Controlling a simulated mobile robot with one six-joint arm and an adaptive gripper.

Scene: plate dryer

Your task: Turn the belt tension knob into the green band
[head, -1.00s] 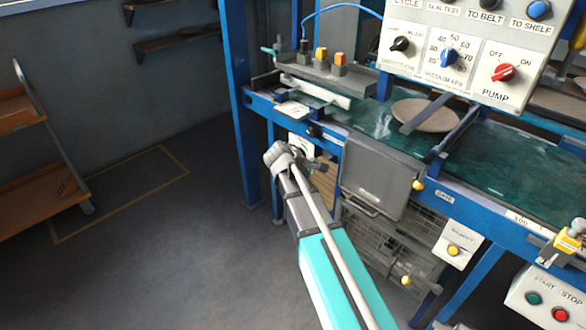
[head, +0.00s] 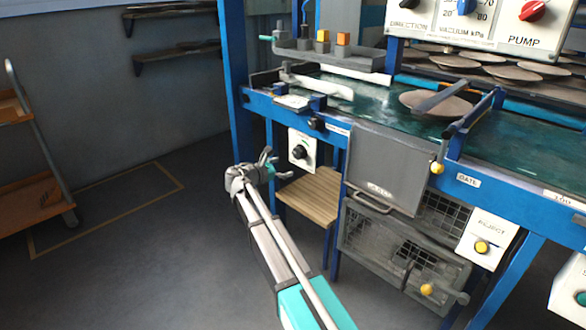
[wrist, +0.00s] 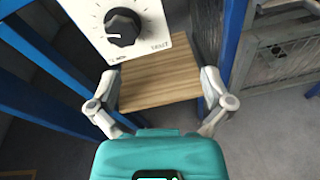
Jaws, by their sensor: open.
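The belt tension knob (head: 299,152) is a black round knob on a white dial plate under the conveyor's left end. In the wrist view the knob (wrist: 122,27) sits at the upper left, with tick marks around it on the plate (wrist: 158,18) and a partly readable label. A small green mark shows faintly above the knob in the head view; I cannot make out the band in the wrist view. My gripper (head: 268,162) is open and empty, just left of the plate and apart from it. In the wrist view its fingers (wrist: 160,78) are spread wide below the knob.
A slatted wooden shelf (head: 315,195) lies below the plate, between blue legs. A grey gate panel (head: 385,170) and a wire reject basket (head: 370,238) stand to the right. A blue post (head: 235,85) rises at left. The floor (head: 130,270) at left is clear.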

